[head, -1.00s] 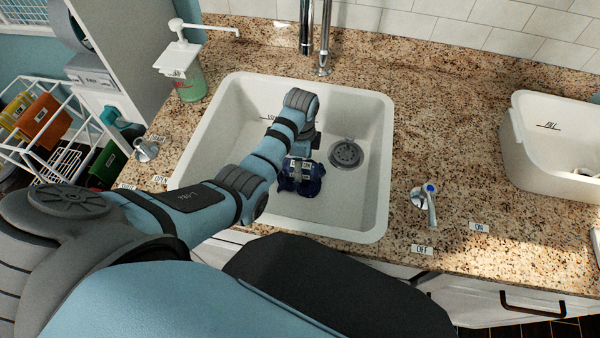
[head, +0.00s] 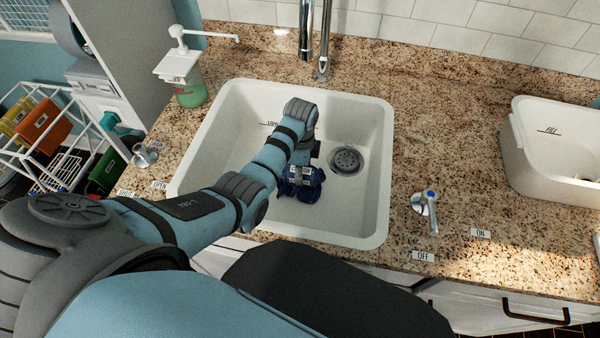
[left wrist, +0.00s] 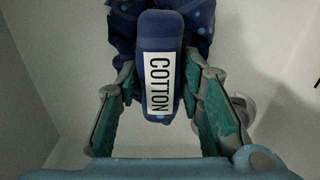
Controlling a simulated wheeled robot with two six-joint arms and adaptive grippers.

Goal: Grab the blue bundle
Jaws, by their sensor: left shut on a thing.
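The blue bundle (head: 301,184) is in the white sink (head: 357,215), left of and in front of the drain. The left wrist view shows it as dark blue cloth with lighter dots, with a blue band (left wrist: 161,35) labelled COTTON across its middle. My left gripper (left wrist: 158,100) reaches into the sink from the left and is shut on the bundle's band, its green-padded fingers on either side. The arm partly hides the gripper in the head view. My right gripper is not in view.
A drain (head: 346,160) lies in the sink floor, and the tall faucet (head: 323,45) rises behind the rim. A soap dispenser (head: 186,75) stands at the back left. A lever handle (head: 428,208) is right of the sink. A white tub (head: 552,165) sits on the right counter.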

